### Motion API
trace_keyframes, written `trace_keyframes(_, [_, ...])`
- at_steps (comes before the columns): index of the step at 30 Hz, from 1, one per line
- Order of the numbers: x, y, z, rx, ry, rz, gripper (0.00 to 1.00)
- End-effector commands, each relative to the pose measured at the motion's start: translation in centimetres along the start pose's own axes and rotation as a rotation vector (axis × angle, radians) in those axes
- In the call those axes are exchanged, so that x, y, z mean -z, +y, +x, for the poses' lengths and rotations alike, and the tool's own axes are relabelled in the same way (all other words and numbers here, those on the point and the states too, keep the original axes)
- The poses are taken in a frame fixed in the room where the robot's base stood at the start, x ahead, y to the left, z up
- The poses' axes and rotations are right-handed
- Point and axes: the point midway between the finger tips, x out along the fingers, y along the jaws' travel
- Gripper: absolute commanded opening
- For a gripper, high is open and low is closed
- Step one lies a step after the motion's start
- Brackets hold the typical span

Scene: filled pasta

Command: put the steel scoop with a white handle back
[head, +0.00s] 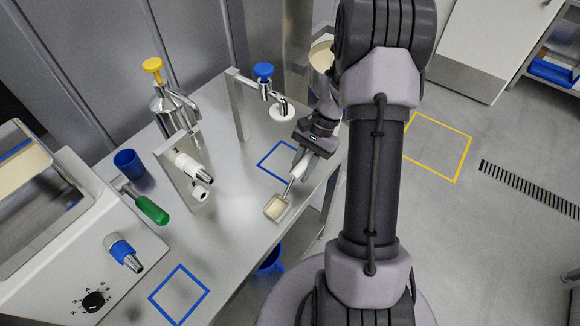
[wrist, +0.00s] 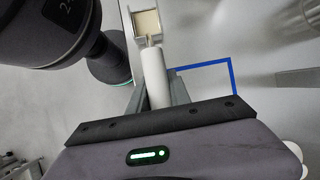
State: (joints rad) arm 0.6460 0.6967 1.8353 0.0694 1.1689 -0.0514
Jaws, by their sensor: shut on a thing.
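The steel scoop (head: 276,208) has a white handle, and its bowl holds something pale cream. My gripper (head: 300,163) is shut on the white handle, near the right edge of the steel table (head: 232,222). In the wrist view the white handle (wrist: 155,80) runs between the two fingers, with the square bowl (wrist: 148,24) beyond them. A blue square outline (head: 262,163) is marked on the table just left of my gripper; part of it also shows in the wrist view (wrist: 232,75). Whether the scoop touches the table is unclear.
A steel stand with a blue knob (head: 264,71) rises behind the blue square. A nozzle stand (head: 190,165), a blue cup (head: 128,163) and a green-handled tool (head: 152,210) are to the left. A second blue square (head: 180,293) at the front is empty.

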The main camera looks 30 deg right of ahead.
Motion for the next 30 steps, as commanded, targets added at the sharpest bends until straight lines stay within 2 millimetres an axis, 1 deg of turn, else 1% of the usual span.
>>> trace_keyframes(1, [0.1, -1.2, 0.3, 0.000, 0.001, -0.005, 0.00])
trace_keyframes(3, [0.2, -2.7, 0.4, -0.001, 0.000, -0.004, 0.00])
trace_keyframes(5, [0.2, -3.6, 0.5, -0.001, 0.000, -0.004, 0.00])
trace_keyframes(6, [0.5, -3.4, 1.0, 0.000, -0.001, -0.001, 0.00])
trace_keyframes(7, [0.5, -3.4, 1.1, 0.000, -0.001, -0.001, 0.00])
trace_keyframes(12, [0.4, -3.3, 0.8, 0.000, 0.000, -0.001, 0.00])
trace_keyframes(16, [0.6, -3.3, 1.1, 0.000, 0.000, -0.001, 0.00])
trace_keyframes(17, [0.6, -3.3, 1.2, 0.000, 0.000, -0.002, 0.26])
trace_keyframes(18, [0.6, -3.3, 1.1, 0.000, 0.000, -0.002, 0.34])
trace_keyframes(20, [0.6, -3.3, 1.1, 0.000, 0.000, -0.002, 0.45])
trace_keyframes(28, [0.6, -3.3, 1.1, 0.000, 0.000, -0.002, 0.46])
trace_keyframes(30, [0.3, -3.3, 0.6, 0.000, 0.001, -0.002, 0.46])
